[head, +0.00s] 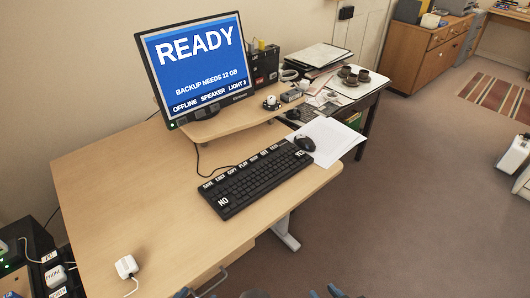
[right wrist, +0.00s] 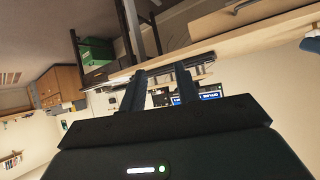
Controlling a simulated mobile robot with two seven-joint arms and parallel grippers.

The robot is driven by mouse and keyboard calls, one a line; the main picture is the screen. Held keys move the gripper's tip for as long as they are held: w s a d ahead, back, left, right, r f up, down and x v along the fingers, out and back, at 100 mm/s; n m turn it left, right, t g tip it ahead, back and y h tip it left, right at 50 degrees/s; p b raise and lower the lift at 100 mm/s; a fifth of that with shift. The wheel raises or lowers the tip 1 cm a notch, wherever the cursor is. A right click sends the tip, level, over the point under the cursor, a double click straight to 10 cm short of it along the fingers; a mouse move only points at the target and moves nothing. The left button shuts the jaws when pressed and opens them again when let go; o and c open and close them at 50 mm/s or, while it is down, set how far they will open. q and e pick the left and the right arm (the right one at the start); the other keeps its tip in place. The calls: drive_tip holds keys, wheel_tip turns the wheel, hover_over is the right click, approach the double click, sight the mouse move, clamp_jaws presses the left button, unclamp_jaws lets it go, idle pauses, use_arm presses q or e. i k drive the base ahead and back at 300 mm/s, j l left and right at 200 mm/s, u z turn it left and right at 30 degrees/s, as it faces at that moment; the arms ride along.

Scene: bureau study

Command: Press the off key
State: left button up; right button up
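A black keyboard (head: 255,182) lies on the desk, with white-labelled keys. I read NO at its near left corner and YES at its far right end. My right gripper (head: 325,293) shows only as dark blue tips at the bottom edge of the head view, apart from the keyboard. In the right wrist view its two fingers (right wrist: 160,72) stand apart with nothing between them. Dark tips at the bottom left of the head view seem to be my left gripper (head: 182,293), mostly cut off.
The monitor (head: 197,62) reads READY and BACKUP NEEDS 12 GB. A mouse (head: 304,143) and paper (head: 332,141) lie right of the keyboard. A white plug-like block (head: 126,266) sits at the desk's near left. The desk (head: 130,190) is clear left of the keyboard.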

sight(266, 152)
drive_tip(key=i+l+u, duration=0.1)
drive_tip(key=u, duration=0.3)
drive_tip(key=i+l+u, duration=0.2)
drive_tip(key=u, duration=0.15)
drive_tip(key=i+l+u, duration=0.15)
drive_tip(key=u, duration=0.25)
